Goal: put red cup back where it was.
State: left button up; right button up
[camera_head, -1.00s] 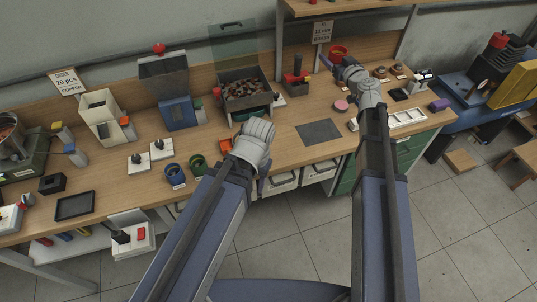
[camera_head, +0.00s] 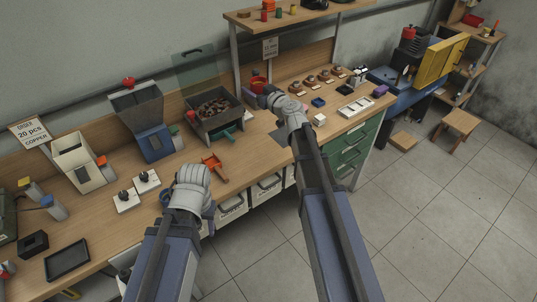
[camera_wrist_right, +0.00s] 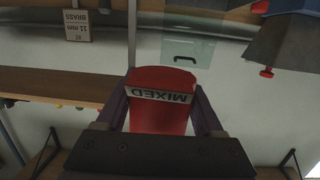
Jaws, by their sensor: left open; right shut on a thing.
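A red cup (camera_head: 258,83) is between the fingers of my right gripper (camera_head: 259,91), in front of the back board in the head view. In the right wrist view the red cup (camera_wrist_right: 160,112) fills the space between the two dark fingers of the right gripper (camera_wrist_right: 161,108), which is shut on it. Its white label reads MIXED and appears upside down there. My left gripper (camera_head: 208,209) is near the front edge of the bench, empty, with its fingers partly hidden by its own wrist.
A brass sign (camera_head: 270,47) hangs behind the right gripper. Small colored cups (camera_head: 265,16) stand on the upper shelf (camera_head: 310,14).

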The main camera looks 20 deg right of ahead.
jog(key=h+b, duration=0.1)
jog(key=b, duration=1.3)
send_over(267, 145)
notch_tip(267, 145, down, 16)
jog(key=shift+m, duration=0.4)
notch_tip(267, 145, down, 6)
jog(key=b, duration=0.6)
jog(key=shift+b, duration=0.4)
notch_tip(267, 145, down, 4)
jog(key=b, duration=0.3)
jog(key=shift+r, duration=0.2)
jog(key=shift+f+b, duration=0.15)
jog(key=shift+b, duration=0.25)
jog(key=o, duration=1.5)
jog(key=shift+c, duration=0.2)
